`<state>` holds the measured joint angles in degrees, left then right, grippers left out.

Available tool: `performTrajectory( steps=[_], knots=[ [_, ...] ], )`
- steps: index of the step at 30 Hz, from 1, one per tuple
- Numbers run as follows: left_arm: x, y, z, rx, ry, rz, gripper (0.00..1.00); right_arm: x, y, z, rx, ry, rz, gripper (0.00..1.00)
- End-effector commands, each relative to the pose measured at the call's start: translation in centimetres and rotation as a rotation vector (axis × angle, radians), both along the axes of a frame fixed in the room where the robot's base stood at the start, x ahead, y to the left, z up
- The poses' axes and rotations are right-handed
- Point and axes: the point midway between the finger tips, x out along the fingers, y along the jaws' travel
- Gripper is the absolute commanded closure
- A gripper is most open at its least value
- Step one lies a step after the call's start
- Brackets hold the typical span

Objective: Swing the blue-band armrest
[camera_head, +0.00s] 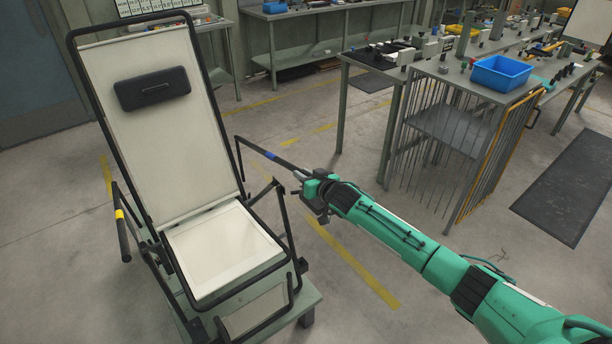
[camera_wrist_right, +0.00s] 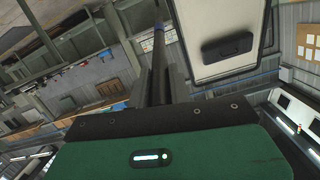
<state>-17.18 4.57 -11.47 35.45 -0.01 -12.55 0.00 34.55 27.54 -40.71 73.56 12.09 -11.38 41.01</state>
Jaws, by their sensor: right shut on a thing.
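The lounger (camera_head: 150,140) stands at the left of the head view, with a cream back, a cream seat and a black tube frame. The blue-band armrest (camera_head: 283,161) is a dark bar on its right side, reaching from the frame to my gripper. My right gripper (camera_head: 304,178) is shut on the end of this bar. In the right wrist view the bar (camera_wrist_right: 158,60) runs up from between the fingers (camera_wrist_right: 160,88), with its blue band near the top. The yellow-band armrest (camera_head: 122,228) hangs at the lounger's left side. My left gripper is not in view.
A dark headrest pad (camera_head: 152,89) is on the lounger's back. The lounger rests on a green-grey platform (camera_head: 304,298). A workbench with a wire rack (camera_head: 440,135) and a blue bin (camera_head: 500,72) stands at the back right. The floor between is clear.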

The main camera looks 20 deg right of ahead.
Motion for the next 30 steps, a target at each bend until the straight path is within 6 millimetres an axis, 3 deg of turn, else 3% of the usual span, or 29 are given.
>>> performTrajectory(
  steps=[1,6,20,21,24,30],
  knots=[
    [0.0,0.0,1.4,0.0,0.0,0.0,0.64,0.3,0.2,1.7,-0.002,0.002,0.004,1.0],
    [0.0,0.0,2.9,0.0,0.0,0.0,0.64,0.6,0.3,3.0,-0.013,0.032,0.002,1.0],
    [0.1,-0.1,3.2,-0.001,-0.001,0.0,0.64,0.6,0.3,3.0,-0.019,0.049,0.002,1.0],
    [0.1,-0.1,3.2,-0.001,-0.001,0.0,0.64,0.6,0.3,3.0,-0.019,0.049,0.002,0.76],
    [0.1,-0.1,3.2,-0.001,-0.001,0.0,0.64,0.6,0.2,3.0,-0.02,0.05,0.001,0.59],
    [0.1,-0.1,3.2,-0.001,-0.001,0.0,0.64,0.6,0.2,2.9,-0.02,0.051,0.0,0.59]
  ],
)
